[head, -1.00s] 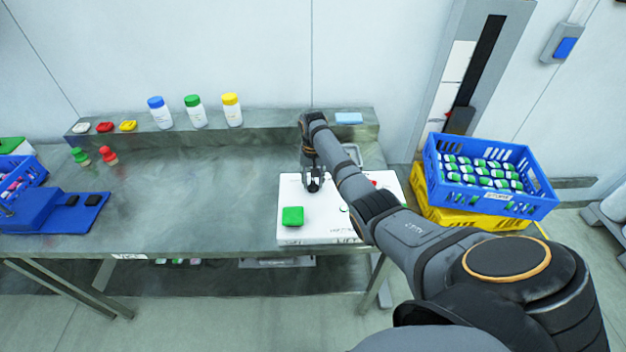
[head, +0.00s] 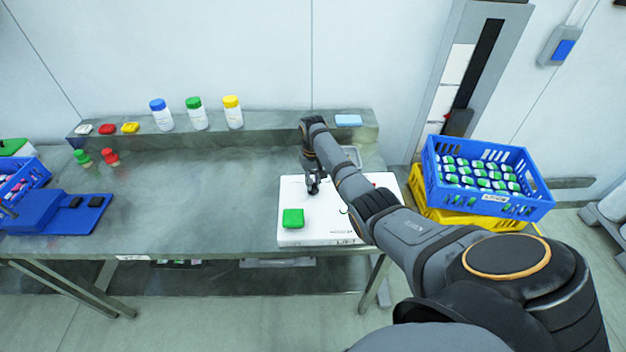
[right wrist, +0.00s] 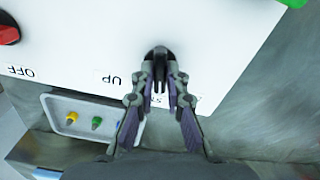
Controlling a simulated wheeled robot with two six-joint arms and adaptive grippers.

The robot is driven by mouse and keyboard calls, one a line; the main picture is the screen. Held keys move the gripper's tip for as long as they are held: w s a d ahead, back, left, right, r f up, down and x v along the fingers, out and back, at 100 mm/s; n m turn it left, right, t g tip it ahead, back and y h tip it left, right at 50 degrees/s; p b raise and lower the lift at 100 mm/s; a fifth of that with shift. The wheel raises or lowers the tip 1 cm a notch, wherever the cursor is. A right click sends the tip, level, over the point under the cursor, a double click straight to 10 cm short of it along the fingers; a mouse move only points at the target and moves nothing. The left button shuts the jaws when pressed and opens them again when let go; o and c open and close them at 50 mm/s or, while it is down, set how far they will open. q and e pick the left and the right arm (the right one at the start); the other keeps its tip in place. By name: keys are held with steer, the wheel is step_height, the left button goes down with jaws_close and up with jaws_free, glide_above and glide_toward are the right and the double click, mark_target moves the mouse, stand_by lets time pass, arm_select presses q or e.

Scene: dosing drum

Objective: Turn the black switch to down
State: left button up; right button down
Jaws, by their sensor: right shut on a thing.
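The black switch (right wrist: 158,54) sits on the white panel (right wrist: 215,45) in the right wrist view, near an "UP" label; its knob shows between and just beyond my fingertips. My right gripper (right wrist: 160,75) is shut on the black switch. In the head view my right gripper (head: 313,187) is over the white panel (head: 330,234), and the switch is mostly hidden by it. A second label below the switch is partly covered by my fingers. My left gripper does not show in either view.
A green button (head: 293,217) is at the panel's front left. A red knob (right wrist: 6,30) with an "OFF" label is on the panel. A small tray (right wrist: 85,118) lies beside the panel. Blue (head: 490,198) and yellow (head: 425,204) crates stand at the right. The table's middle is clear.

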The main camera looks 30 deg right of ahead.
mark_target(313, 184)
steer(key=n+p, duration=0.1)
steer(key=n, duration=0.2)
steer(key=shift+r, duration=0.15)
steer(key=shift+n+p, duration=0.5)
steer(key=shift+n, duration=0.9)
steer(key=shift+w, duration=0.1)
steer(key=c, duration=1.4)
jaws_free()
steer(key=shift+o, duration=0.2)
step_height(313, 184, up, 12)
